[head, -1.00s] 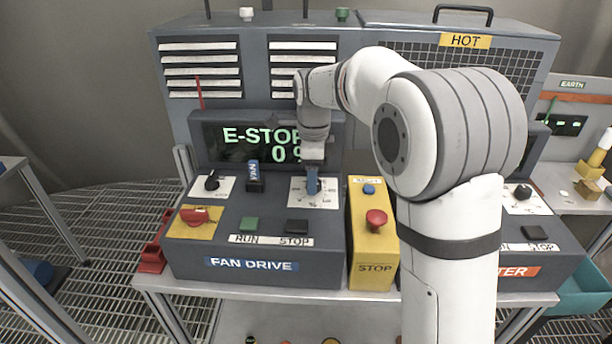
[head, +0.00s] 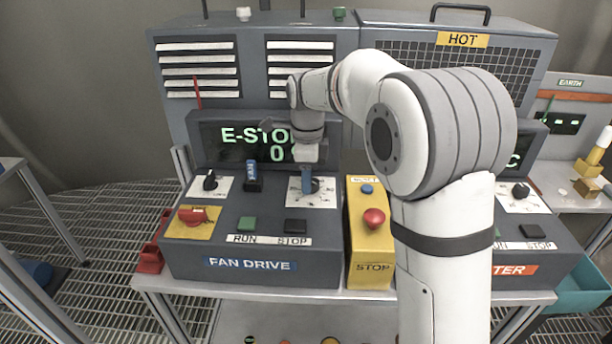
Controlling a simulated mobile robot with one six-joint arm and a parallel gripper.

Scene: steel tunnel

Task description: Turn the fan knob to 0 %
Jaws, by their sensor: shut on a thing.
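The fan knob sits on a white scale plate (head: 325,198) on the grey FAN DRIVE box (head: 200,250). My gripper (head: 307,185) points down over this plate, with blue fingers at the knob. It is shut on the knob, which shows only as a dark part beside and below the fingers. The knob's pointer direction is mostly hidden. The display (head: 225,140) behind reads E-STOP, partly covered by my arm, with a 0 below it.
A yellow box with a red STOP button (head: 374,218) and a blue button (head: 366,189) stands right of the plate. Green RUN (head: 247,223) and dark STOP (head: 295,226) buttons lie in front. A black knob (head: 210,181) and red switch (head: 193,215) are at left.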

